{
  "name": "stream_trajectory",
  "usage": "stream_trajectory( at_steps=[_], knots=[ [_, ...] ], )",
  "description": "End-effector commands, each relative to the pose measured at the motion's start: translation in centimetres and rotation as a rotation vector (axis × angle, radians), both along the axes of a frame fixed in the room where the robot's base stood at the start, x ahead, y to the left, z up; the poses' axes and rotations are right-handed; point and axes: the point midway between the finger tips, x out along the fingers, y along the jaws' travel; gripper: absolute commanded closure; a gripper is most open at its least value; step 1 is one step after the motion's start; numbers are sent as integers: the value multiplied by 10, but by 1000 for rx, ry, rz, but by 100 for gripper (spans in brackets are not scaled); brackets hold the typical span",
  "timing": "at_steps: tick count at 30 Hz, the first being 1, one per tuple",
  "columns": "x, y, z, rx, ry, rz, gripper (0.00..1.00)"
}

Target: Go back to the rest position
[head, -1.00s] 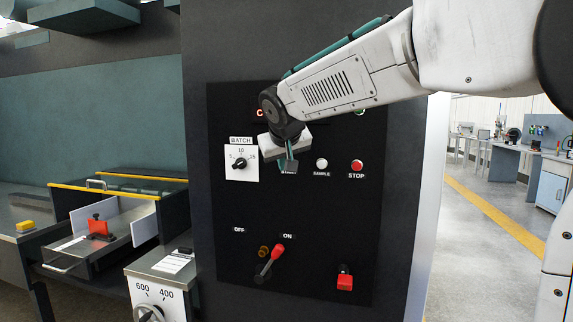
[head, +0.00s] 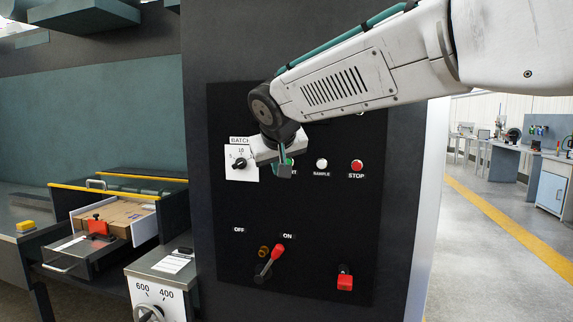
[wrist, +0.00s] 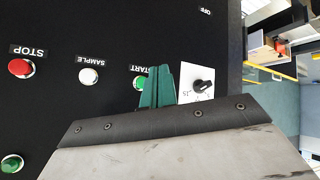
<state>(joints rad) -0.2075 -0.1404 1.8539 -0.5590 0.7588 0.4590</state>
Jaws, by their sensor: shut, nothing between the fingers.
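My gripper (head: 284,170) is shut and empty, in front of the black control panel (head: 330,215). Its green fingers also show in the wrist view (wrist: 157,86). The green START button (wrist: 140,83) is right beside the fingers in the wrist view; in the head view the gripper partly covers it. I cannot tell how large the gap between fingers and panel is. My arm reaches in from the upper right and hides the top of the panel.
The BATCH knob (head: 240,163) is left of my gripper, the SAMPLE button (head: 321,163) and red STOP button (head: 357,165) right. A red-handled lever (head: 271,259) and red switch (head: 345,281) are below. Brown cardboard (head: 118,215) lies in the left feeder. Open floor lies right.

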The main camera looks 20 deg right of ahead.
Motion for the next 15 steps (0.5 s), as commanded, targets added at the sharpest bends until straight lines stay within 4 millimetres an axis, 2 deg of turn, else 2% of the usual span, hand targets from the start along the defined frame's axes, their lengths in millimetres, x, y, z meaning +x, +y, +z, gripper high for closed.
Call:
stream_trajectory(
  at_steps=[12, 14, 15],
  knots=[
    [-1, -1, -1, -12, 8, 8, 100],
    [-6, -2, -9, -27, 51, 16, 100],
    [-13, -2, -23, -34, 95, 22, 100]
  ],
)
